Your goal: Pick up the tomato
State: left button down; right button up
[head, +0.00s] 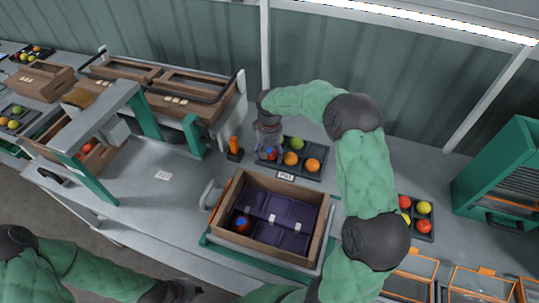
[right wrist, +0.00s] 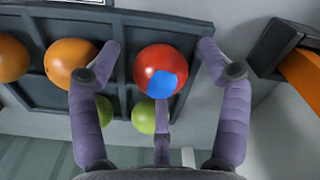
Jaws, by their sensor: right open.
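A red tomato (right wrist: 155,62) with a blue patch lies in a dark tray (right wrist: 130,108), at the tray's edge; it also shows in the head view (head: 268,155), partly hidden by my right gripper. My right gripper (head: 268,148) reaches down over it from behind. In the right wrist view my right gripper (right wrist: 160,60) is open, its purple fingers spread to either side of the tomato and one finger below it. I cannot tell whether any finger touches it. My left gripper (head: 188,290) is low at the bottom left, away from the tray, its fingers unclear.

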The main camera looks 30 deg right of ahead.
jog(key=c, duration=0.9)
